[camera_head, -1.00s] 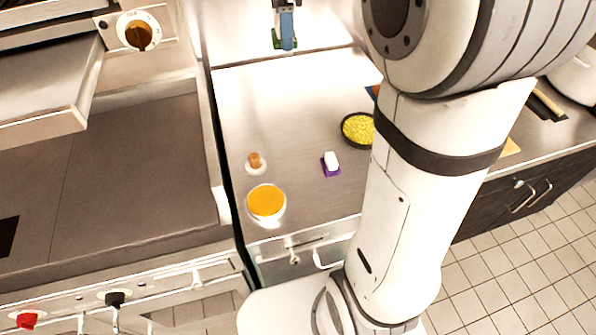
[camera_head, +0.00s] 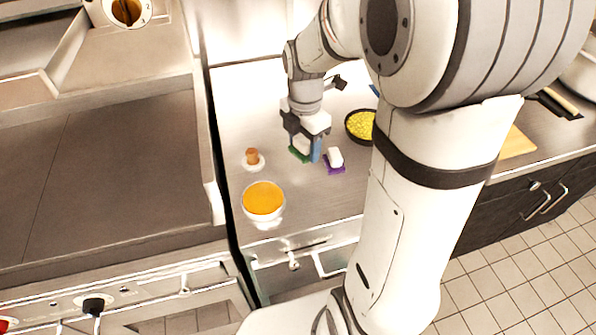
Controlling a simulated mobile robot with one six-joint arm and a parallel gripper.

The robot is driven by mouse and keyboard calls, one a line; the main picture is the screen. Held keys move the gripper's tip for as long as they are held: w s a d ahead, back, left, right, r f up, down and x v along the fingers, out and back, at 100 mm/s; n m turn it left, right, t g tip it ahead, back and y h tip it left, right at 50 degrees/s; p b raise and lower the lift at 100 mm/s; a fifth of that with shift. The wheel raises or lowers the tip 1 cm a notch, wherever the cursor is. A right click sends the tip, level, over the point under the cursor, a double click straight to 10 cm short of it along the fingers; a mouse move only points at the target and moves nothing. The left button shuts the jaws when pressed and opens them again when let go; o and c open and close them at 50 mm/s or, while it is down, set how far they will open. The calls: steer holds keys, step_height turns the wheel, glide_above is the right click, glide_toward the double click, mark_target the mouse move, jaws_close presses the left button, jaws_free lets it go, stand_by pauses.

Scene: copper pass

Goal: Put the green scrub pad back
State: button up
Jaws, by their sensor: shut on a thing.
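The green scrub pad (camera_head: 298,154) shows as a thin green edge at the lower left of my gripper (camera_head: 308,148). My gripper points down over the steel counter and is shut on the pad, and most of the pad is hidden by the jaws. A blue upright part (camera_head: 316,150) shows at the right of the jaws; I cannot tell what it is. I cannot tell whether the pad touches the counter. A white block (camera_head: 335,156) on a purple pad (camera_head: 335,170) lies just right of my gripper.
A small brown-topped piece on a white dish (camera_head: 252,160) stands left of my gripper. An orange-filled bowl (camera_head: 263,199) is nearer the front edge. A dark bowl of yellow bits (camera_head: 360,125) stands to the right. The counter (camera_head: 240,105) at the back left is clear.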

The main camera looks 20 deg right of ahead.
mark_target(303, 173)
steer(key=shift+f, duration=3.55)
steer(key=shift+f, duration=0.25)
steer(key=o, duration=1)
steer(key=shift+r, duration=0.1)
steer(key=shift+c, duration=0.2)
